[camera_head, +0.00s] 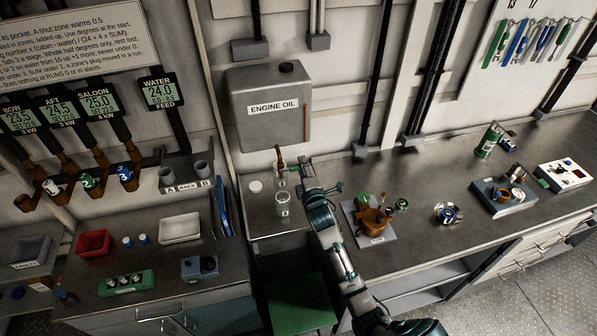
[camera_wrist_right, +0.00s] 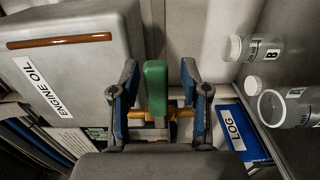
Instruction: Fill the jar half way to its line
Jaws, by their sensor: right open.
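The open clear jar (camera_head: 283,200) stands on the bench below the engine oil tank (camera_head: 268,107). Its label is too small to read, and I cannot make out a line or a fill level. A white lid (camera_head: 255,186) lies left of it. In the right wrist view an open jar (camera_wrist_right: 271,107) lies to the right, its mouth empty-looking. My right gripper (camera_head: 291,172) is above the jar. In its wrist view the fingers (camera_wrist_right: 160,78) are open, one on each side of a green handle (camera_wrist_right: 155,88) on a brass tap (camera_wrist_right: 150,134). Contact is unclear. My left gripper is out of view.
A capped bottle labelled B (camera_wrist_right: 262,48) and a blue log book (camera_wrist_right: 238,130) are close right in the wrist view. A rack with two grey cups (camera_head: 186,186) stands left.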

